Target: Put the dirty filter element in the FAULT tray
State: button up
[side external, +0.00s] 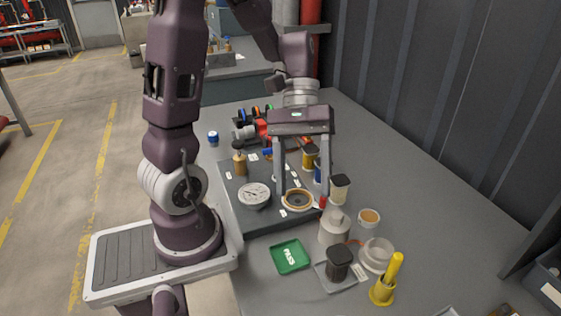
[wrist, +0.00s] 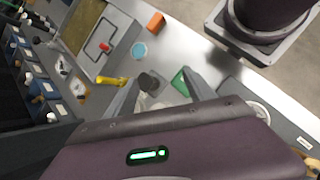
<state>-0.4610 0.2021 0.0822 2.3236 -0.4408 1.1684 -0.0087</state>
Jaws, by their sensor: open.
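A dark cylindrical element with a wider cap (side external: 338,257), which looks like the dirty filter element, stands upright on a small grey tray (side external: 322,279) near the front of the bench. A label lies by that tray, too small to read, so I cannot tell whether it is the FAULT tray. The dark element also shows in the wrist view (wrist: 149,82), between the finger lines but beyond them. My gripper (side external: 302,196) is open and empty, pointing down above the dark board, farther back than the element. A green tray (side external: 290,257) marked PASS lies left of the element.
A grey domed housing (side external: 334,231) and a pale ring-shaped part (side external: 377,254) crowd the element. A yellow upright tool (side external: 384,286) stands to its right. A gauge (side external: 254,195) and several jars sit around my gripper.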

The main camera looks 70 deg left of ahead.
jog(key=s+d+r+m+t+y, duration=0.1)
jog(key=s+r+m+t+y, duration=0.5)
jog(key=r+m+t, duration=0.2)
jog(key=shift+s+d+m+y, duration=0.2)
jog(key=shift+d+m+y, duration=0.15)
jog(key=shift+m, duration=0.45)
